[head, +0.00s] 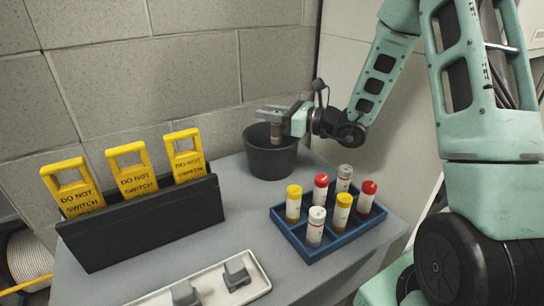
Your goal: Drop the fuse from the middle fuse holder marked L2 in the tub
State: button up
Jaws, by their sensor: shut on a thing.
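A dark round tub (269,162) stands at the back of the grey table, near the corner of the walls. My gripper (274,117) is over the tub's mouth, reaching in from the right. It is shut on a small brownish-grey fuse (276,134), which hangs upright below the fingers. The fuse's lower end is at or just inside the tub's rim; I cannot tell exactly how deep. The tub's floor is hidden. No fuse holder marked L2 can be made out in this view.
A blue divided tray (314,254) holds several upright cylinders with yellow, red, white and grey tops. A black rack (150,226) at left holds yellow "DO NOT SWITCH" tags (137,182). A white tray (216,288) with grey blocks lies in front. Bare table shows between them.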

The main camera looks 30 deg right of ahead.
jog(key=o, duration=1.1)
jog(key=shift+s, duration=0.1)
jog(key=b+v, duration=0.1)
jog(key=v, duration=0.6)
jog(key=shift+s+d, duration=0.1)
jog(key=shift+d, duration=0.05)
